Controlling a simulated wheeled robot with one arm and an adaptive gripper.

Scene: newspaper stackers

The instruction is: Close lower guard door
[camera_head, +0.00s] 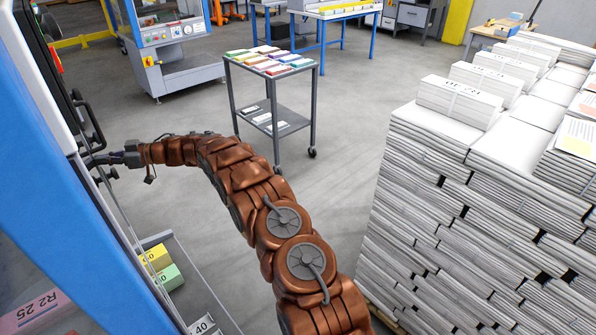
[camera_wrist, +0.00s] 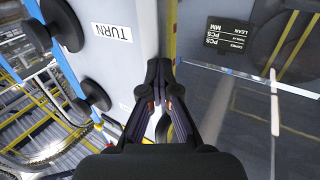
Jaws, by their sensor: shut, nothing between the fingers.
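What looks like the lower guard door is a clear panel with a thin edge. It runs down the side of the blue and white machine (camera_head: 40,150) at the left of the head view. In the wrist view a see-through panel (camera_wrist: 245,95) with a metal edge fills the right side. I cannot tell how far the door stands open. My gripper (camera_head: 94,161) is at the machine's side, below a black handle (camera_head: 92,128). In the wrist view my gripper (camera_wrist: 160,68) has its fingertips together and empty, close to the machine's yellow-marked edge. Contact is unclear.
A tall stack of newspapers (camera_head: 450,190) stands at the right. A grey cart (camera_head: 270,90) with coloured bundles stands behind my arm. Yellow and green boxes (camera_head: 160,265) lie low beside the machine.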

